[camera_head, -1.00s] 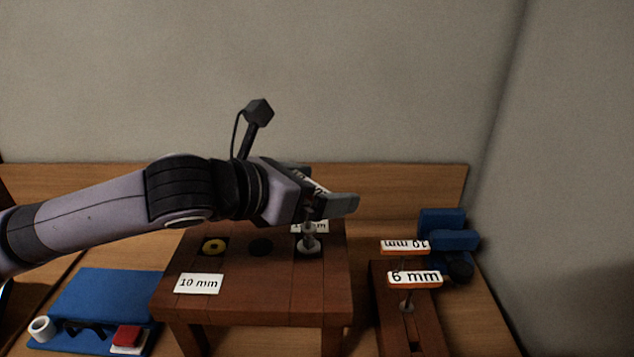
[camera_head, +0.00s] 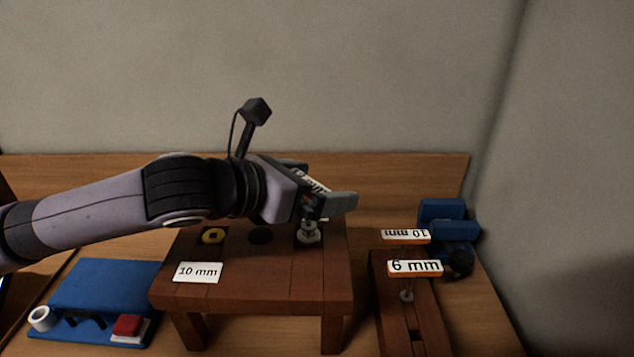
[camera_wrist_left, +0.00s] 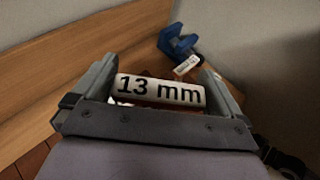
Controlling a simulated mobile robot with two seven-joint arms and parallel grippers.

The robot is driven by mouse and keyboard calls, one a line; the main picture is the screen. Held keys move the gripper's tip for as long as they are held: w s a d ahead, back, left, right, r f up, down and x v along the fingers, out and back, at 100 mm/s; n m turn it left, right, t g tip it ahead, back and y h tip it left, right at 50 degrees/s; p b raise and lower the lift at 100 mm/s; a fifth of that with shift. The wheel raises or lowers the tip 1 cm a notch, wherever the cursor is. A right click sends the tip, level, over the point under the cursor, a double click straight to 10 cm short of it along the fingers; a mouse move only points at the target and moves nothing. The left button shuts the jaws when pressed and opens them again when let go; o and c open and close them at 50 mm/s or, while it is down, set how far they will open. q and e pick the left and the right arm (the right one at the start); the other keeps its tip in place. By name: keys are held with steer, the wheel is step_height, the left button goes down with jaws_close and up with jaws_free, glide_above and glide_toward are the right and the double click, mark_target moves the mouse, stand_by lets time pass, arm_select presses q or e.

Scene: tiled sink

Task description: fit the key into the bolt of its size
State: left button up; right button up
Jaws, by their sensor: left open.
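My left gripper (camera_head: 326,190) is open, over the right end of the small wooden table. The white label of the 13 mm key (camera_wrist_left: 160,90) lies between its fingers; the label (camera_head: 311,181) shows partly in the head view. A silver bolt (camera_head: 308,238) is right below the gripper; the fingers hide how the key meets it. The 10 mm key (camera_head: 406,235) and 6 mm key (camera_head: 415,268) stand on the wooden rack (camera_head: 423,325). My right gripper is out of view.
A blue clamp-like object (camera_head: 442,212) stands behind the rack. A blue board (camera_head: 108,288) with a white ring (camera_head: 41,318) and a red button (camera_head: 127,325) lies at the lower left. A wooden backboard (camera_head: 80,185) and wall close off the back.

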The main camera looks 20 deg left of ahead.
arm_select(q)
steer(key=v, duration=0.6)
steer(key=shift+s+a, duration=0.2)
steer(key=shift+s, duration=0.15)
steer(key=shift+r, duration=0.1)
